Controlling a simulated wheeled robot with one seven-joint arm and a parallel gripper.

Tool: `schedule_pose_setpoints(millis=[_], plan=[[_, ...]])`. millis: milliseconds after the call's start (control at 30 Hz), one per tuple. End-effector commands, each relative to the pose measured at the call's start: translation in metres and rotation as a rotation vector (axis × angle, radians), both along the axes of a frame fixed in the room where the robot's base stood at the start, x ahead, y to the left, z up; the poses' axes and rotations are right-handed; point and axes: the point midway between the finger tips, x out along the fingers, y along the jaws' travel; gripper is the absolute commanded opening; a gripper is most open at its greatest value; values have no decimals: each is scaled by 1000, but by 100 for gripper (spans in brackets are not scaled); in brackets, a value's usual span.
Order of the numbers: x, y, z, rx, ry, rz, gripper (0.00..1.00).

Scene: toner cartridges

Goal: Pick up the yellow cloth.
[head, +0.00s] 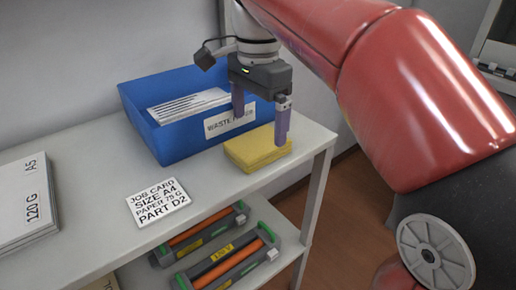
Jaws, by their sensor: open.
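The yellow cloth (255,152) lies folded in a flat, roughly square stack on the table top, near its right end and in front of the blue bin. My gripper (261,124) is open, its two purple fingers pointing down. The right finger shows in front of the cloth's right part, and the left finger shows against the blue bin's label. From this view I cannot tell how high the fingertips are above the cloth or whether one touches it. Nothing shows between the fingers as held.
A blue bin (180,140) labelled for waste paper holds white sheets, close behind the cloth. A job card (158,201) and a paper stack (22,208) lie to the left. Toner cartridges (228,262) sit on the lower shelf. The table's right edge is near the cloth.

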Motion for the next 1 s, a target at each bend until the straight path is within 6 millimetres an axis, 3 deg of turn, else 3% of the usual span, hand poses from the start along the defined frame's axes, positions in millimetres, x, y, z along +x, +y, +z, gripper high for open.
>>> schedule_pose_setpoints(millis=[300,567,1000], plan=[[-1,0,-44,0,0,0,98],[-1,0,-47,0,0,1,98],[-1,0,-46,0,0,1,47]])
